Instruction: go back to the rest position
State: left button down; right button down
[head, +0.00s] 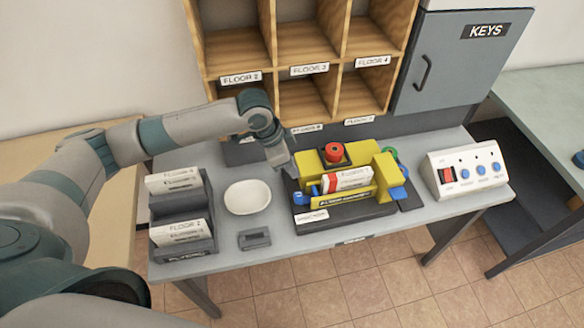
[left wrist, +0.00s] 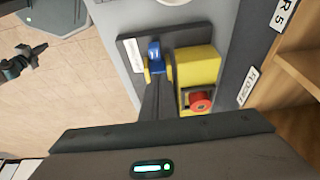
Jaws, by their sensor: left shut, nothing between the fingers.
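My left arm comes in from the left in the head view, over the table. Its gripper (head: 284,163) is shut and empty, pointing down at the left end of the yellow machine (head: 385,172). In the left wrist view the closed fingers (left wrist: 157,84) reach toward the machine's blue part (left wrist: 154,53), which they partly overlap in the picture. I cannot tell whether they touch it. The machine's red knob (left wrist: 200,101) is beside them. In the head view, a white roll with a red band (head: 347,179) lies on the machine. My right gripper does not show in the head view.
On the grey table (head: 300,262) are a white bowl (head: 248,197), a dark file holder (head: 184,249) with cards, a small dark pad (head: 254,239) and a white button box (head: 464,174). Wooden pigeonholes (head: 307,70) and a grey key cabinet (head: 455,60) stand behind.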

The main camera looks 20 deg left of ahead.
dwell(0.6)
pick_arm(q)
jog(key=s+d+f+n+t+h, duration=0.1)
jog(key=s+d+f, duration=0.2)
jog(key=s+d, duration=0.25)
jog(key=s+d+f+h, duration=0.1)
jog(key=s+d+f, duration=0.2)
jog(key=s+d, duration=0.3)
jog(key=s+a+f+n+y, duration=0.2)
jog(key=s+a+n+y, duration=0.15)
jog(key=s+a, duration=0.5)
jog(key=s+a+f+n+y, duration=0.2)
jog(key=s+a+n, duration=0.35)
jog(key=s, duration=0.55)
notch_tip(320, 180, down, 32)
jog(key=s+m+g+b, duration=0.1)
jog(key=b, duration=0.3)
jog(key=s+a+f+g+b, duration=0.1)
jog(key=s+a+f+b, duration=0.2)
jog(key=s+f, duration=1.5)
notch_tip(320, 180, down, 4)
jog(key=shift+s+r+b, duration=0.2)
jog(key=shift+r+b, duration=0.05)
jog(key=shift+b, duration=0.3)
